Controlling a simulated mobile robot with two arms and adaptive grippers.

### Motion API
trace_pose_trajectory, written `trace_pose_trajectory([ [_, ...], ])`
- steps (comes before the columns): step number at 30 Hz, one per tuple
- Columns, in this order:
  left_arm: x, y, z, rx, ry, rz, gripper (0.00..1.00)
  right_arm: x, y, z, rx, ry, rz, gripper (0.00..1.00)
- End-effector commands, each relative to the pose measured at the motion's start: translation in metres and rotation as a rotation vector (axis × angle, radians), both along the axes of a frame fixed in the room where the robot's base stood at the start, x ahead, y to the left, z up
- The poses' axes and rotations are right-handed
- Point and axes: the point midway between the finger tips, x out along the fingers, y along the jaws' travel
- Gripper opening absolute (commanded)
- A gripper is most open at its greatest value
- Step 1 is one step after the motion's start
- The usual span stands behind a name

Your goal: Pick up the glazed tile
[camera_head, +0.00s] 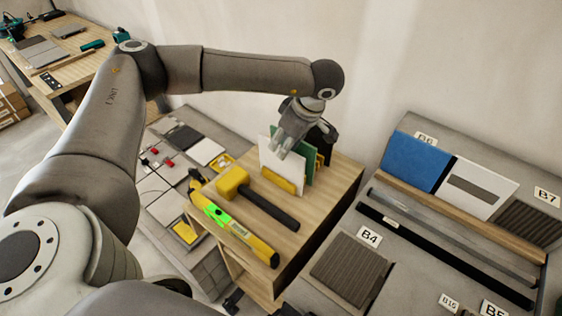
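A plain white tile (281,168), which may be the glazed tile, stands on edge on the wooden cabinet top (330,185). Green tiles (308,160) stand upright just behind it, with a yellow block (278,181) at its foot. My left gripper (281,150) reaches down from above, its fingertips at the white tile's upper edge and covering part of it. I cannot tell whether the fingers are closed on the tile or only beside it. My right gripper does not show.
A yellow-headed mallet (262,200) and a yellow level (234,230) lie in front of the tiles. A right-hand bench (400,265) holds labelled tile samples and long bars. A lower surface (160,210) at left holds small tools. A wall stands behind.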

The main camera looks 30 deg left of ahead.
Motion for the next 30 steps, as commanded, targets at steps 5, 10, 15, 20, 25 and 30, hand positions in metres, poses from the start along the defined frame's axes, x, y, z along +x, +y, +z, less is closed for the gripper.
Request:
trace_pose_trajectory([
  [5,0.001,0.008,-0.017,0.0,0.0,0.001,0.32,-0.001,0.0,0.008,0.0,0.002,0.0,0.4],
  [10,0.001,0.008,-0.02,0.0,-0.001,0.001,0.32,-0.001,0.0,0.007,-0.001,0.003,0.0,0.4],
  [15,0.001,0.008,-0.02,-0.001,-0.001,0.0,0.32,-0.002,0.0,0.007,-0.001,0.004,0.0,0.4],
  [20,0.001,0.008,-0.021,-0.001,-0.001,0.0,0.32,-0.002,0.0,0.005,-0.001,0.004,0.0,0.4],
  [25,0.001,0.008,-0.024,-0.001,0.0,0.0,0.32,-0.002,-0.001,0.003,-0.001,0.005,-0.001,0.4],
  [30,0.001,0.008,-0.025,-0.001,0.0,0.0,0.32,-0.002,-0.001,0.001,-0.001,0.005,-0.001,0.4],
])
